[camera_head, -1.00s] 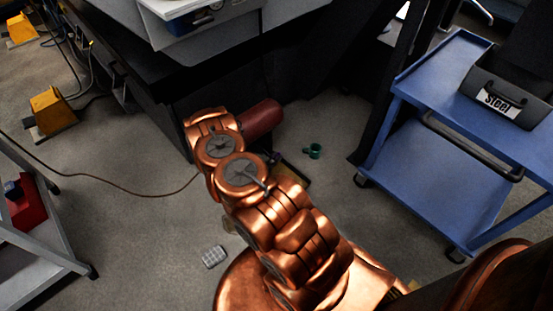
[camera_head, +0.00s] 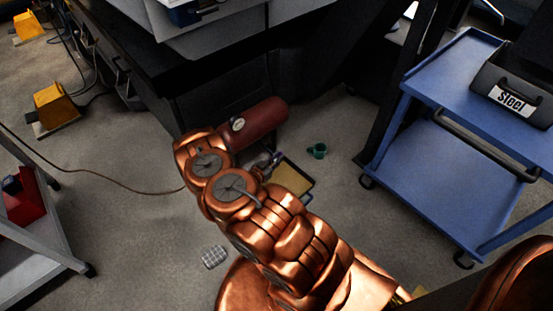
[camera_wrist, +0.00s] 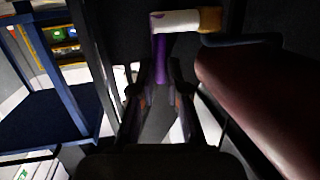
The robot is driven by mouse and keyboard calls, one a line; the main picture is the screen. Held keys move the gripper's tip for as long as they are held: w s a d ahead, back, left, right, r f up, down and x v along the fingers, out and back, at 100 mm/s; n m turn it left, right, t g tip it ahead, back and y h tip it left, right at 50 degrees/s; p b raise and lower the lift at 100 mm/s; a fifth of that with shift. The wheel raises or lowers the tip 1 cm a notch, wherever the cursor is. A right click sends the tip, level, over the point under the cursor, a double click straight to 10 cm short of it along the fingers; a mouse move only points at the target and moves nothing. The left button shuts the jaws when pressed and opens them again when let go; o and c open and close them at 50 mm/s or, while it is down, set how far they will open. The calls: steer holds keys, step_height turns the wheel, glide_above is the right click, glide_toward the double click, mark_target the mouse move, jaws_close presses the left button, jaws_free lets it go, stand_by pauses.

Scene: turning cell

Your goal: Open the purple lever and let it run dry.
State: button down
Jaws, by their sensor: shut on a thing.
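The purple lever (camera_wrist: 161,62) hangs down from a white valve body (camera_wrist: 180,21) with a brass-coloured end in the wrist view. My gripper (camera_wrist: 161,84) is shut on the lever, with one finger on each side of its lower part. The dark red tank (camera_wrist: 255,95) lies close on the right there. In the head view the tank (camera_head: 258,122), with a round gauge, shows beyond my arm. The lever and most of my gripper are hidden there. I see no liquid flowing.
A shallow tray (camera_head: 296,176) with a yellowish inside lies on the floor beside my arm. A small green cup (camera_head: 317,151) stands behind it. A blue cart (camera_head: 428,180) is at the right, a grey cart (camera_head: 40,250) at the left. A grey checked object (camera_head: 214,257) lies on the floor.

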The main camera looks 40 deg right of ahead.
steer(key=c, duration=1.2)
jaws_free()
steer(key=shift+a, duration=0.1)
steer(key=v, duration=1.1)
steer(key=shift+s+a, duration=0.1)
steer(key=shift+a, duration=0.25)
